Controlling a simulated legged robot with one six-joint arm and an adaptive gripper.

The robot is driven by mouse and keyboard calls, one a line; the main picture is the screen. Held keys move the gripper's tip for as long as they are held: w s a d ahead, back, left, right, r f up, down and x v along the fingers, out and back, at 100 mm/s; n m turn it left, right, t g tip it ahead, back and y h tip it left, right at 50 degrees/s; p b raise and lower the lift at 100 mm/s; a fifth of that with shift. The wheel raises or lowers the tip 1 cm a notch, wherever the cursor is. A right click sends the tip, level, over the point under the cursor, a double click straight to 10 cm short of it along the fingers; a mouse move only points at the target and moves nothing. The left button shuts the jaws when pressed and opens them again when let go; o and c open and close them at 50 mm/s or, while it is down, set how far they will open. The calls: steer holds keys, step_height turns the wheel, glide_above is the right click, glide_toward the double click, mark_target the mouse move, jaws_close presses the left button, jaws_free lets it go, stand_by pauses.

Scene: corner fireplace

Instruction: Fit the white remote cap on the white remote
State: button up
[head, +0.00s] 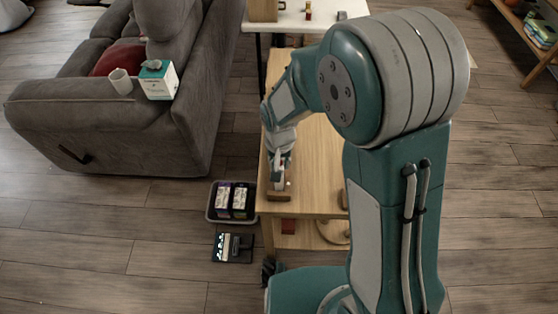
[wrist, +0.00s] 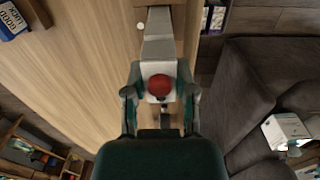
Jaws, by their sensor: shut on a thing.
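My gripper (wrist: 160,92) is shut on a white piece with a round red top, which I take to be the white remote cap (wrist: 151,69). In the head view my gripper (head: 279,172) points down at the near end of the wooden table. A long pale grey-white body, likely the white remote (wrist: 158,28), runs from a brown block (wrist: 178,3) to the held piece. I cannot tell whether cap and remote touch. The brown block (head: 279,196) also shows in the head view, just below my gripper.
The wooden table (head: 312,165) is mostly bare around the block. A small white round thing (wrist: 140,27) lies beside the pale body. A dark bin (head: 218,216) with boxes stands on the floor to the left. A grey sofa (head: 165,135) is further left.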

steer(key=shift+f, duration=0.45)
steer(key=o, duration=1)
step_height(320, 180, up, 12)
steer(key=shift+f, duration=0.1)
steer(key=s+d+r+t, duration=0.2)
steer(key=s+d+r, duration=0.2)
steer(key=s+d, duration=0.1)
steer(key=s+d+r+t, duration=0.1)
steer(key=s+d+r, duration=0.4)
steer(key=d, duration=0.1)
steer(key=s+d+r+t, duration=0.2)
steer(key=s+d+r, duration=0.3)
steer(key=d, duration=0.1)
steer(key=shift+r+t, duration=0.1)
steer(key=shift+t, duration=0.2)
